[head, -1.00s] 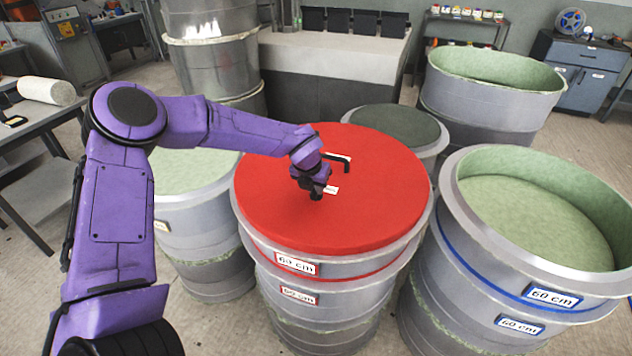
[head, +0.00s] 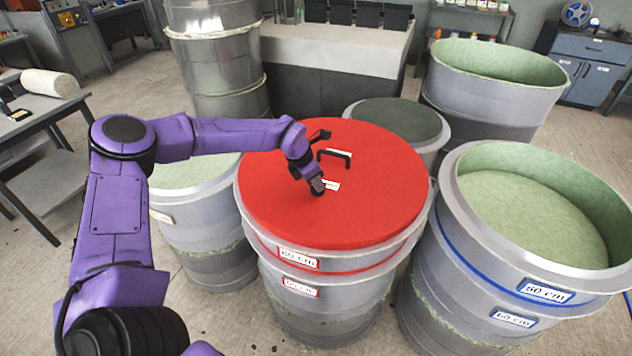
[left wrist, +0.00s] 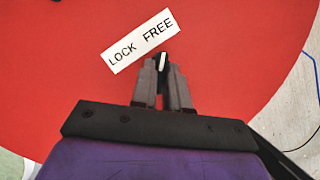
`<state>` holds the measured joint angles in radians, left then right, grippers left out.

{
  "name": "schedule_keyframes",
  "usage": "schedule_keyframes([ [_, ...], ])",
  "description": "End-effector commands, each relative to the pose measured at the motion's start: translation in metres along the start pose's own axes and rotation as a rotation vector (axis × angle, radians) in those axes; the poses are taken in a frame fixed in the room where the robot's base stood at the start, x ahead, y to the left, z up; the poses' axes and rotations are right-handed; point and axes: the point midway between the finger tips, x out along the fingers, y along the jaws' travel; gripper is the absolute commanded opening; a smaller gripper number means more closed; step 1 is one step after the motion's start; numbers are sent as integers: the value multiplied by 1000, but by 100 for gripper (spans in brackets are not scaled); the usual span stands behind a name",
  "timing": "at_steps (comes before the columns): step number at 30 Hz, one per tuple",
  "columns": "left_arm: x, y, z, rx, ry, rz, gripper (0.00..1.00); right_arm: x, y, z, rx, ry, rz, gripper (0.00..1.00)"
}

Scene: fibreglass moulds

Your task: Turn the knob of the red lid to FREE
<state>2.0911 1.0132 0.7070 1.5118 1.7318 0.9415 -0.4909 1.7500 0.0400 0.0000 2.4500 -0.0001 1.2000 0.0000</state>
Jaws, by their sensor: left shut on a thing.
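The red lid (head: 380,215) lies flat on a grey mould marked 60 cm. It has a black handle (head: 336,153) and a white label (head: 331,185). In the left wrist view the label (left wrist: 140,41) reads LOCK FREE. My left gripper (head: 317,188) points down at the lid beside the label. In the left wrist view its fingers (left wrist: 162,68) are shut on the knob, mostly hidden between them. A small white mark (left wrist: 162,61) shows at the fingertips, below the word FREE. My right gripper is not in view.
An open green-lined mould with a blue band (head: 448,225) stands close on the right. Another open mould (head: 440,85) stands behind it. A lower mould (head: 165,215) is on the left under my arm. Stacked grey moulds (head: 205,65) stand at the back.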

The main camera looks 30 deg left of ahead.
Motion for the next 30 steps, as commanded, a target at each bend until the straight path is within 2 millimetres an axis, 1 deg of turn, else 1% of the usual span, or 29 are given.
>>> schedule_keyframes([
  [16,0,0,0,26,0,-12,0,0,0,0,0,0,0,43],
  [17,0,0,0,26,1,-12,18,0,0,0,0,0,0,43],
  [18,0,0,0,25,1,-12,31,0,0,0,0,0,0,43],
  [19,0,0,0,25,1,-12,40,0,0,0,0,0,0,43],
  [27,0,0,0,25,1,-11,40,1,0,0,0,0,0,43],
  [30,-7,0,0,25,-2,-10,40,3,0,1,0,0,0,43],
])
